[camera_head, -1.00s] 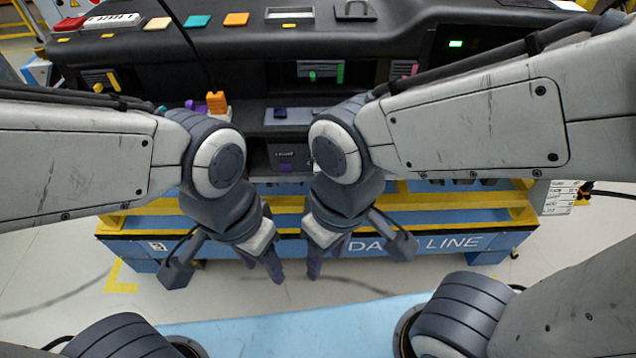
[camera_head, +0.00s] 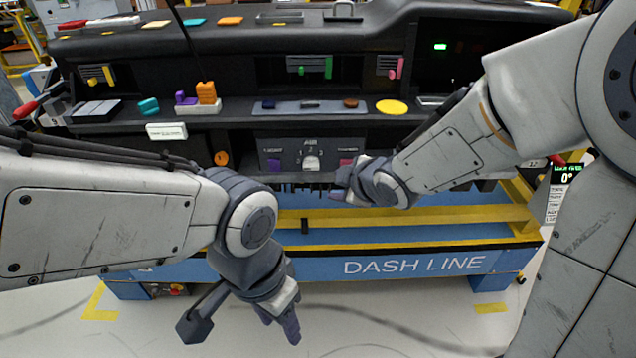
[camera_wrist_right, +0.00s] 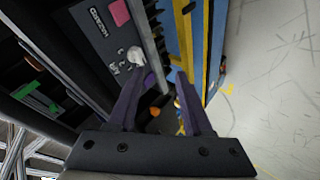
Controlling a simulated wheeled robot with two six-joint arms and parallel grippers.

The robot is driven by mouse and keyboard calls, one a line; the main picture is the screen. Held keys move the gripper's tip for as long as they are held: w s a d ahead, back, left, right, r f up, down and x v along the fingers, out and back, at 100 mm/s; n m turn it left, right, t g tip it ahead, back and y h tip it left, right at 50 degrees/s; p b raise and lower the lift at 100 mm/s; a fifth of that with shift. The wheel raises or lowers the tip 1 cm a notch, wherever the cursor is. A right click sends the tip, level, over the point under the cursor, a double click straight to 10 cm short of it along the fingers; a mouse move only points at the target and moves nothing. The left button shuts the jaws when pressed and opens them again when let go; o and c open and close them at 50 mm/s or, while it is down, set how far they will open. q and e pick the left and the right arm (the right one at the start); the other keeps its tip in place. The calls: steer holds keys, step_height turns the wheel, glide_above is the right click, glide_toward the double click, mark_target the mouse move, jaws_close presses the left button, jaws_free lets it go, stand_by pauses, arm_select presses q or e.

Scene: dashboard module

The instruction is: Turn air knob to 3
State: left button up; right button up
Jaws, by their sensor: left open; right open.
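The air knob (camera_head: 311,163) is a small white knob on the dark panel marked AIR, with numbers around it; I cannot tell exactly where it points. In the right wrist view the knob (camera_wrist_right: 136,55) shows above and left of my fingertips. My right gripper (camera_head: 338,195) is just right of and below the knob in the head view, apart from it. Its two purple fingers (camera_wrist_right: 163,82) are open with nothing held between them. My left gripper (camera_head: 283,325) hangs low in front of the blue stand, open and empty, well away from the panel.
A purple button (camera_head: 274,164) and a pink button (camera_head: 346,162) flank the knob. An orange round knob (camera_head: 221,158) is further left. The shelf above holds a yellow disc (camera_head: 391,107) and several small parts. The blue stand (camera_head: 420,264) with yellow rails lies below the panel.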

mark_target(315, 169)
steer(key=w+d+f+n+t+y+b, duration=0.35)
steer(key=w+f+n+y+b, duration=0.3)
steer(key=n+y+b, duration=0.35)
arm_select(q)
step_height(315, 169, down, 12)
steer(key=shift+f, duration=0.25)
arm_select(e)
steer(key=shift+n+h, duration=0.4)
steer(key=shift+n, duration=0.3)
steer(key=x, duration=1)
steer(key=shift+s+a+f, duration=0.15)
arm_select(q)
steer(key=shift+d, duration=0.1)
arm_select(e)
jaws_close()
